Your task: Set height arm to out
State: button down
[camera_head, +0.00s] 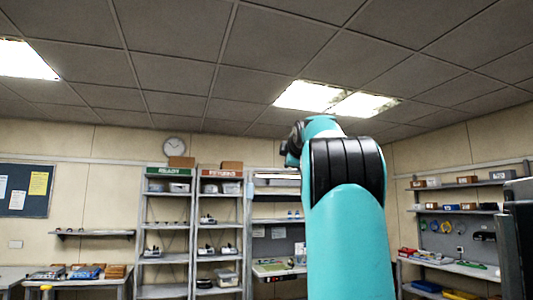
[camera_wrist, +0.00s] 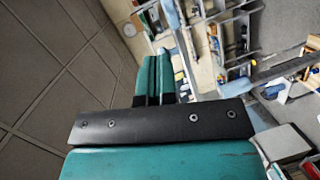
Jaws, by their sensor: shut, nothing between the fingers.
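My gripper (camera_wrist: 160,54) shows in the wrist view with its two teal fingers side by side, shut and empty. It points toward the shelving and is touching nothing that I can see. In the head view my raised teal arm fills the right of centre, and the gripper cannot be made out there. I cannot pick out a height arm in either view. The workbench (camera_head: 279,267) behind my arm is partly covered by it, so things there may be hidden.
Two shelf racks (camera_head: 191,230) labelled in green and red hold bins and small devices. A right bench (camera_head: 465,268) carries tools. A dark upright object (camera_head: 518,240) stands close at the right edge.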

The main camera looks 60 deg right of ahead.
jog(key=shift+w+d, duration=0.2)
jog(key=shift+d, duration=0.2)
dwell(0.4)
jog(key=s+a+r+b, duration=0.1)
jog(key=s+a, duration=0.1)
jog(key=s, duration=0.3)
jog(key=s+a+r+b, duration=0.1)
jog(key=s+a, duration=0.2)
jog(key=s, duration=0.3)
jog(key=shift+s+a+r+b, duration=0.25)
jog(key=shift+a+r+b, duration=0.05)
jog(key=shift+r+b, duration=0.1)
